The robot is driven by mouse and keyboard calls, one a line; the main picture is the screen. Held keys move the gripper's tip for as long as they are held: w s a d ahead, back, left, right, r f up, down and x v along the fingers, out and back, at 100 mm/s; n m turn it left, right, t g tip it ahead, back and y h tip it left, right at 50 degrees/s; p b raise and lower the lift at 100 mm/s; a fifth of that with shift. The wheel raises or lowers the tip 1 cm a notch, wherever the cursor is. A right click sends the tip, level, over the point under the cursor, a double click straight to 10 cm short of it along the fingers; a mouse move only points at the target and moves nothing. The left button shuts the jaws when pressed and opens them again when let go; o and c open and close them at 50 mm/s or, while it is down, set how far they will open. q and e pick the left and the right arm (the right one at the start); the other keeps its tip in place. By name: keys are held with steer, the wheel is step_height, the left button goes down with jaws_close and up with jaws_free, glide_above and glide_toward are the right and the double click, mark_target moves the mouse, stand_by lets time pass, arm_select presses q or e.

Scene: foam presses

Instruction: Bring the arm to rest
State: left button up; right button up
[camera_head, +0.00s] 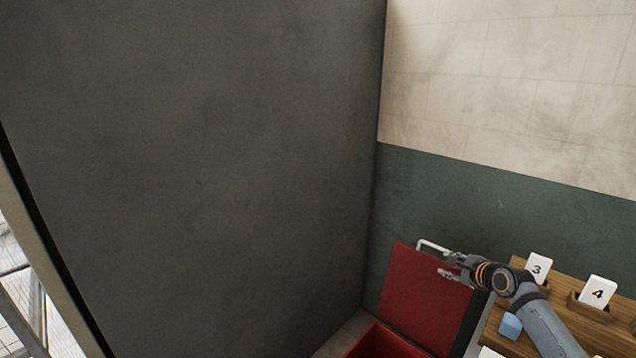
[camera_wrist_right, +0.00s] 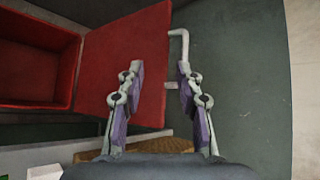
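My right gripper (camera_head: 450,264) is at the lower right of the head view, in front of a raised red lid. In the wrist view its two fingers (camera_wrist_right: 159,70) stand apart with nothing between them. The lid (camera_head: 418,295) has a pale bent handle (camera_head: 433,246) at its upper edge. In the wrist view the handle (camera_wrist_right: 183,42) shows near the tip of the right-hand finger; I cannot tell whether they touch. The red box (camera_head: 382,343) below the lid is open, and its inside looks empty in the wrist view (camera_wrist_right: 38,62). My left gripper is not in view.
A wooden rack (camera_head: 565,310) with white cards 3 (camera_head: 537,267) and 4 (camera_head: 597,292) stands right of the lid, partly behind my right arm. A light blue block (camera_head: 510,326) lies by it. A large dark grey wall (camera_head: 200,180) fills the left.

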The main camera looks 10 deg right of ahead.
steer(key=s+a+f+n+g+y, duration=0.1)
steer(key=s+a+f+n+g, duration=0.1)
steer(key=s+a+f+n, duration=0.6)
steer(key=s+a+f+n+g, duration=0.3)
steer(key=s+a+f+n, duration=0.2)
steer(key=a, duration=0.5)
steer(key=s+a+r+n+g+h, duration=0.1)
steer(key=s+a+n+g, duration=0.15)
steer(key=s+n, duration=0.6)
steer(key=s+a+n+g+h, duration=0.1)
steer(key=s+a+n, duration=0.2)
steer(key=s, duration=1.1)
steer(key=s+d+f+g+b, duration=0.1)
steer(key=s+f, duration=0.1)
steer(key=f, duration=1.4)
steer(key=s+d+f+b, duration=0.1)
steer(key=d+f, duration=0.1)
steer(key=f, duration=1.3)
steer(key=s+f+g+b, duration=0.1)
steer(key=s+f, duration=1.4)
steer(key=s, duration=0.2)
steer(key=shift+d, duration=0.35)
